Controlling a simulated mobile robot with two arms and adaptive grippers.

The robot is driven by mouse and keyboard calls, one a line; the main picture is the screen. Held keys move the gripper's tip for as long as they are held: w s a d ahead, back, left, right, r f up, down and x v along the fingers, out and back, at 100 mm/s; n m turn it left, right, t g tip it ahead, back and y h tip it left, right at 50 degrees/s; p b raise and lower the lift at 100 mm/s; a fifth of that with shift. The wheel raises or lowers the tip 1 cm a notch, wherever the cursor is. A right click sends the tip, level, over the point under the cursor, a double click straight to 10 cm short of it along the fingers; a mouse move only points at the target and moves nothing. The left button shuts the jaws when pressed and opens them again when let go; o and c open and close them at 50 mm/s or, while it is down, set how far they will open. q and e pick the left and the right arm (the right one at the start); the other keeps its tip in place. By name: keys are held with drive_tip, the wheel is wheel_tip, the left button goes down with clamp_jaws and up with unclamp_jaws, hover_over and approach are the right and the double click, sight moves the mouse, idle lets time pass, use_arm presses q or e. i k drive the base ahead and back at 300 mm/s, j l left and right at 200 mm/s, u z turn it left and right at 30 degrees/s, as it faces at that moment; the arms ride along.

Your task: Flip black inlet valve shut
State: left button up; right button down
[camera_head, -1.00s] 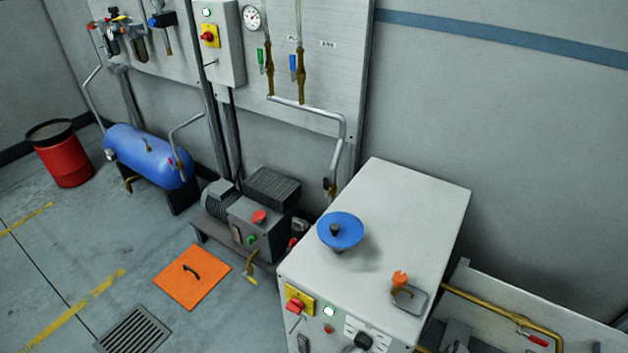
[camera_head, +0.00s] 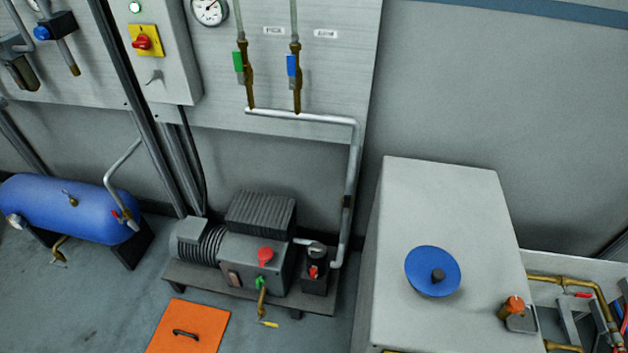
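A small dark piece (camera_head: 347,202) sits on the grey vertical pipe (camera_head: 351,160) to the right of the pump (camera_head: 245,255); it may be the black inlet valve, but it is too small to tell its handle position. Below it, next to the pump, stands a black fitting (camera_head: 317,256) with a red part on its front. Neither of my grippers is in view.
Green (camera_head: 238,62) and blue (camera_head: 291,66) valve handles hang on the wall panel. A blue tank (camera_head: 70,208) is at left, an orange floor plate (camera_head: 190,325) in front.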

sight(347, 198)
drive_tip(key=i+j+z, duration=0.15)
drive_tip(key=j, duration=0.35)
drive_tip(key=i+j+z, duration=0.15)
drive_tip(key=j, duration=0.35)
drive_tip(key=j+z, duration=0.15)
drive_tip(key=j, duration=0.35)
